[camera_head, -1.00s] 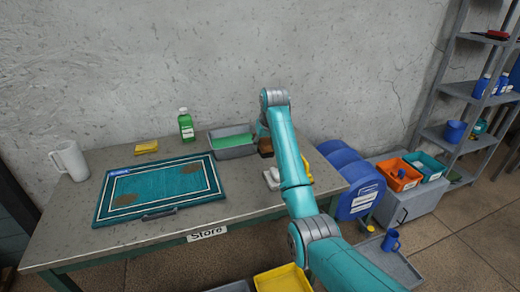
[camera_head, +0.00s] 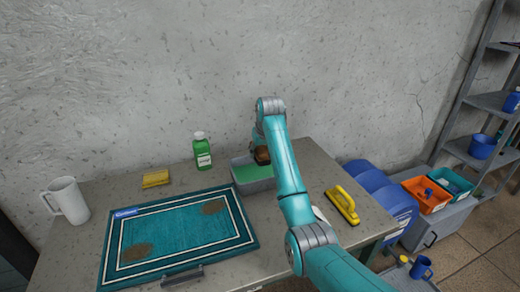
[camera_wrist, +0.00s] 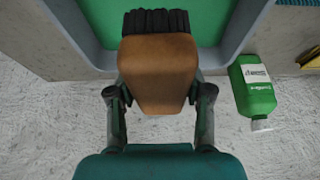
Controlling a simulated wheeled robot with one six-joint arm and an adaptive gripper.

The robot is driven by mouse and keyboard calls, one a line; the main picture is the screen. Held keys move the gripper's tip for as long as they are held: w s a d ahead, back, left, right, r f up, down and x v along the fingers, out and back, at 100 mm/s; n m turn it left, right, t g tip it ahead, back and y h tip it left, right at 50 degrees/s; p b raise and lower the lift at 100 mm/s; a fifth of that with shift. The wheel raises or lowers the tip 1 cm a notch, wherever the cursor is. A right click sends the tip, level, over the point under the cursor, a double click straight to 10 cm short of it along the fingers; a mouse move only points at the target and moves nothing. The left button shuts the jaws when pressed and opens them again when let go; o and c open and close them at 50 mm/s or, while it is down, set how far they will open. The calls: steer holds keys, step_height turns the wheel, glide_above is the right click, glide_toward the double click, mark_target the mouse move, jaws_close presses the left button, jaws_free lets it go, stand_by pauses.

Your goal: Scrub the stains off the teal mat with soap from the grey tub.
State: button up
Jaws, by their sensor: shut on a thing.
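The teal mat (camera_head: 165,235) lies on the table with brown stains near its far right (camera_head: 213,207) and near left (camera_head: 136,252). The grey tub (camera_head: 258,187) holding green soap stands beyond the mat's right corner. My gripper (camera_wrist: 160,92) is shut on a brown brush (camera_wrist: 158,65) with black bristles. The brush also shows in the head view (camera_head: 262,156), at the tub's right part. In the wrist view the bristles lie over the green soap; I cannot tell whether they touch it. My arm hides part of the tub's right side.
A green bottle (camera_head: 202,152) and a yellow sponge (camera_head: 156,179) stand behind the mat. A white jug (camera_head: 66,200) is at the left. A yellow-handled tool (camera_head: 343,204) lies right of my arm. The wall is close behind the tub.

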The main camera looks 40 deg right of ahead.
steer(key=shift+f, duration=4.1)
steer(key=shift+r, duration=0.1)
steer(key=shift+r, duration=4.85)
